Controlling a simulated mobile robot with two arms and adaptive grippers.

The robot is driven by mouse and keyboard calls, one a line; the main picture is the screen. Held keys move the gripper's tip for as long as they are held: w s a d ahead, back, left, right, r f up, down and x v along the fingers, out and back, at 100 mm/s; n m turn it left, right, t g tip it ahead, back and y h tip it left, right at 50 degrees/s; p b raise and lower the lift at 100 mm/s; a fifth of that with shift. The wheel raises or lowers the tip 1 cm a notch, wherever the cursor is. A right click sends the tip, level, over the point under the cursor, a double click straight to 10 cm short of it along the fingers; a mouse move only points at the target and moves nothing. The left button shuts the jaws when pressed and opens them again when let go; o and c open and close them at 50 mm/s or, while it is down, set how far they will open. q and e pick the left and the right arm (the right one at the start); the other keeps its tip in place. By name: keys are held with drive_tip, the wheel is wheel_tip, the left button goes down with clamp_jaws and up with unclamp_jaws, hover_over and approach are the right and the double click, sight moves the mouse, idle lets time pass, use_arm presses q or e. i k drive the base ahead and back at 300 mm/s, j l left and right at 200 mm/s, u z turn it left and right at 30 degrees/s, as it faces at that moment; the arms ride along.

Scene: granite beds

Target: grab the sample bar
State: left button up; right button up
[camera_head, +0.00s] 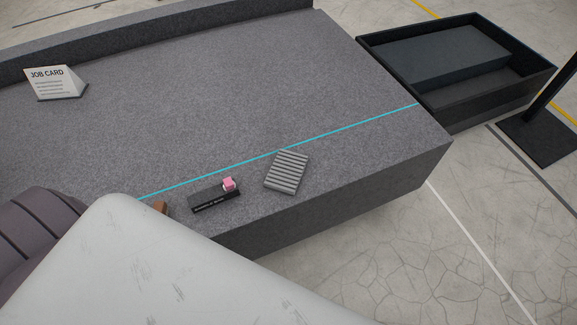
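No object is plainly marked as the sample bar. A small black bar-shaped piece (214,197) with tiny pale lettering lies near the granite bed's front edge. A pink block with a whitish part (229,184) sits at its right end. To its right, apart from it, a grey ribbed block (287,172) lies flat. A small brown piece (159,206) shows left of the black piece, partly hidden behind a large pale grey shape in the foreground. I cannot tell which piece is the sample bar. Neither of my grippers is in view.
The granite bed (210,85) is mostly bare, with a cyan line (350,126) across it. A job card stand (56,83) is at the far left. A dark open tray (525,83) stands beyond the right edge. The bed has a raised back edge.

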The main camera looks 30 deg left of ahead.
sight(213, 196)
drive_tip(key=u, duration=1.55)
